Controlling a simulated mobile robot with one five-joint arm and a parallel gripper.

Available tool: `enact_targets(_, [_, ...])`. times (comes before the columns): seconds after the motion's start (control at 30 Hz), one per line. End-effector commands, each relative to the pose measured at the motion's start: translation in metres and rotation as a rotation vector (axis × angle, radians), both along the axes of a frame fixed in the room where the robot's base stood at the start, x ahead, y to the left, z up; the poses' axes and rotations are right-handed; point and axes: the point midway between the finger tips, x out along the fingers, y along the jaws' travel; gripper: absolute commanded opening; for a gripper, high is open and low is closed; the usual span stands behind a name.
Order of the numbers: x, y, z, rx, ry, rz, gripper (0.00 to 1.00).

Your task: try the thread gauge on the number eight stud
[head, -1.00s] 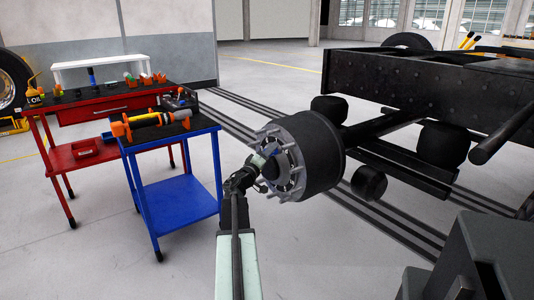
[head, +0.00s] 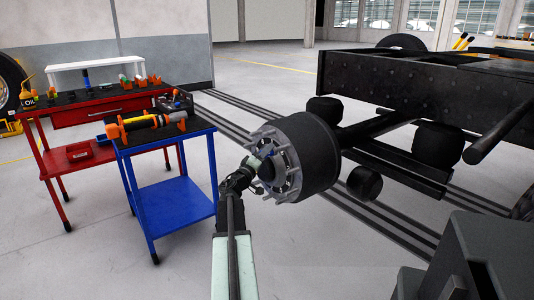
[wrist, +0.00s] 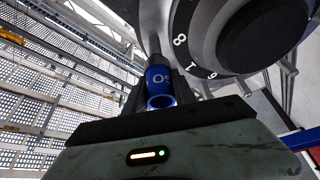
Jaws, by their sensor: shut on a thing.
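The thread gauge (wrist: 159,78) is a blue cylinder with pale lettering and an open near end. My gripper (wrist: 158,92) is shut on it in the wrist view. A grey stud (wrist: 154,44) lies in line beyond the gauge, beside the white number 8 (wrist: 180,40) on the dark hub face. The gauge's far end meets the stud's line; I cannot tell whether it is over the stud or just before it. In the head view my gripper (head: 254,163) is at the left rim of the wheel hub (head: 308,150), and the gauge is too small to make out.
Other studs ring the hub, close around my gripper. A blue cart (head: 172,198) with tools on top stands to the left, before a red workbench (head: 75,115). The truck frame (head: 420,85) is behind the hub. Open floor lies between cart and hub.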

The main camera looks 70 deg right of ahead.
Motion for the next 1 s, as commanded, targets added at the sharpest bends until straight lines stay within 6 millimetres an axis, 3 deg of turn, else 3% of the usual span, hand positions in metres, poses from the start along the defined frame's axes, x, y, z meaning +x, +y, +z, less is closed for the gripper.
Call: enact_targets(1.0, [-0.012,-0.018,0.000,-0.001,0.001,-0.001,0.00])
